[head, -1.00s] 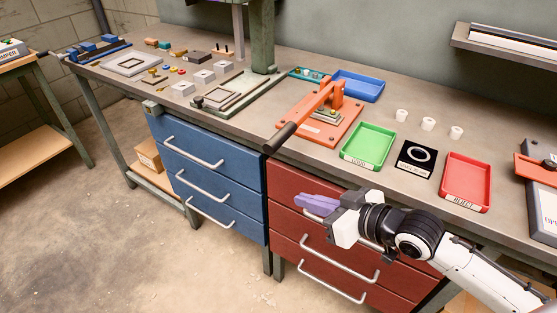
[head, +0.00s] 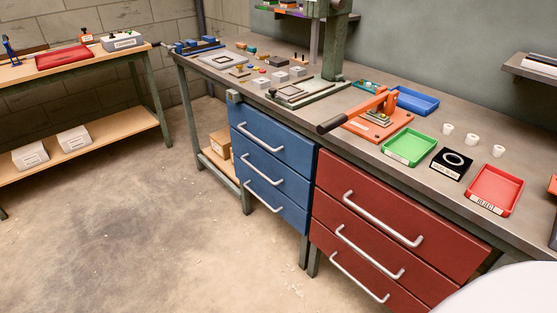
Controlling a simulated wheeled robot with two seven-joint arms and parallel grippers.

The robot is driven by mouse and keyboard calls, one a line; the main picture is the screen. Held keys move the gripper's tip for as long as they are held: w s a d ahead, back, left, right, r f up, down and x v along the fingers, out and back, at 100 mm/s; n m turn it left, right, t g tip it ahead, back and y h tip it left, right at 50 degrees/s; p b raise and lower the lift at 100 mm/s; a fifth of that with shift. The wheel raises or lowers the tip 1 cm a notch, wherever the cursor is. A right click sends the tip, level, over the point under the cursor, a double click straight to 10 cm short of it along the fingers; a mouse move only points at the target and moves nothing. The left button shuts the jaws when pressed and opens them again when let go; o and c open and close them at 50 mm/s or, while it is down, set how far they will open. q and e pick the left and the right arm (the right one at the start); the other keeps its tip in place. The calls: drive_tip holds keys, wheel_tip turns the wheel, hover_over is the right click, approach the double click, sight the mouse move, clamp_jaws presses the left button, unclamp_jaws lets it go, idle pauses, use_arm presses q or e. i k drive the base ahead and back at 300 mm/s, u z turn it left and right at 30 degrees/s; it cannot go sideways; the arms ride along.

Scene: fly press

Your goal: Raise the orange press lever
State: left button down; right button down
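The orange press (head: 377,124) stands on the workbench near its front edge. Its orange lever (head: 365,107) slants down to the left and ends in a black grip (head: 334,121) near the bench's front edge, above the seam between the blue and red drawers. Nothing touches the lever. Neither of my grippers shows in the head view. A white rounded part of mine fills the bottom right corner.
A green tray (head: 411,163), a blue tray (head: 413,90), a red tray (head: 512,180), a black pad (head: 447,172) and white cylinders (head: 473,140) lie around the press. Blue drawers (head: 270,140) and red drawers (head: 385,228) front the bench. The floor at left is open.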

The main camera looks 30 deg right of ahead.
sight(325, 128)
drive_tip(key=u, duration=0.35)
drive_tip(key=i, duration=0.6)
drive_tip(key=z, duration=0.75)
drive_tip(key=i, duration=0.55)
drive_tip(key=z, duration=0.7)
